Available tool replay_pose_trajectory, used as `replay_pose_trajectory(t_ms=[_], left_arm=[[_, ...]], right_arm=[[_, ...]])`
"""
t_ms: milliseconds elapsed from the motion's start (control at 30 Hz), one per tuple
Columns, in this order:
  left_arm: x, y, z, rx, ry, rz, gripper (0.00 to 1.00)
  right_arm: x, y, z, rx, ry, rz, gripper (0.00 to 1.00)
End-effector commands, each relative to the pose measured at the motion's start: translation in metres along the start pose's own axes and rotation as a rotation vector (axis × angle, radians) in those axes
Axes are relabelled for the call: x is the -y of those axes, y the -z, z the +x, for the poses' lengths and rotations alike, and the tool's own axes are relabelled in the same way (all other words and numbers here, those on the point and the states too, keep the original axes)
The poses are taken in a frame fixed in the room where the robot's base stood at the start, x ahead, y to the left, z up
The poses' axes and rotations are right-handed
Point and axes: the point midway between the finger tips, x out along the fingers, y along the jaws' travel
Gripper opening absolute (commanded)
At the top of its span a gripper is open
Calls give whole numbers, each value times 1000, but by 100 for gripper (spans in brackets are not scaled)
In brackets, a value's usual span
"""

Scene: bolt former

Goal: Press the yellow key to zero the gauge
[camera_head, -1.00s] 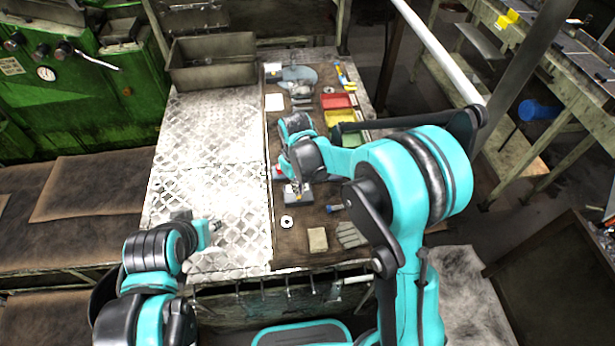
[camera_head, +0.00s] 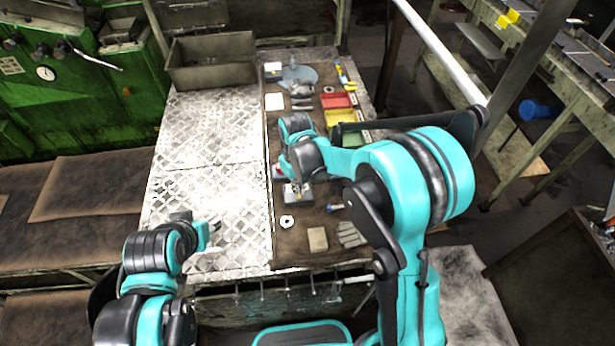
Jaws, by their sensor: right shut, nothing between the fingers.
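A dark grey block-like device (camera_head: 298,197), which looks like the gauge, sits on the brown mat of the bench. My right gripper (camera_head: 296,186) reaches down from the right and is shut and empty. Its tips are right over or on the device; I cannot tell whether they touch it. The yellow key cannot be made out and is probably hidden by the gripper. My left gripper (camera_head: 214,230) is over the bare metal plate at the lower left, too small to read its jaws.
A white ring (camera_head: 287,222), a tan block (camera_head: 317,239) and grey gloves (camera_head: 350,235) lie in front of the device. Red (camera_head: 338,101) and yellow (camera_head: 340,117) bins stand behind. A metal tray (camera_head: 212,75) is at the back left.

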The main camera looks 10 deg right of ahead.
Motion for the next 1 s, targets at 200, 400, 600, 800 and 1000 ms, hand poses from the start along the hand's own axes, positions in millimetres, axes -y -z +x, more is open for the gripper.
replay_pose_trajectory(t_ms=[200,400,600,800,1000], left_arm=[[0,-2,3,0,0,0,35],[0,-4,5,0,0,0,35],[0,-5,7,0,0,0,35],[0,-6,9,0,0,0,35],[0,-8,11,0,0,0,35]], right_arm=[[0,0,4,0,0,0,0],[0,0,7,0,0,0,0],[0,0,10,0,0,0,0],[0,0,13,0,0,0,0],[0,0,16,0,0,0,0]])
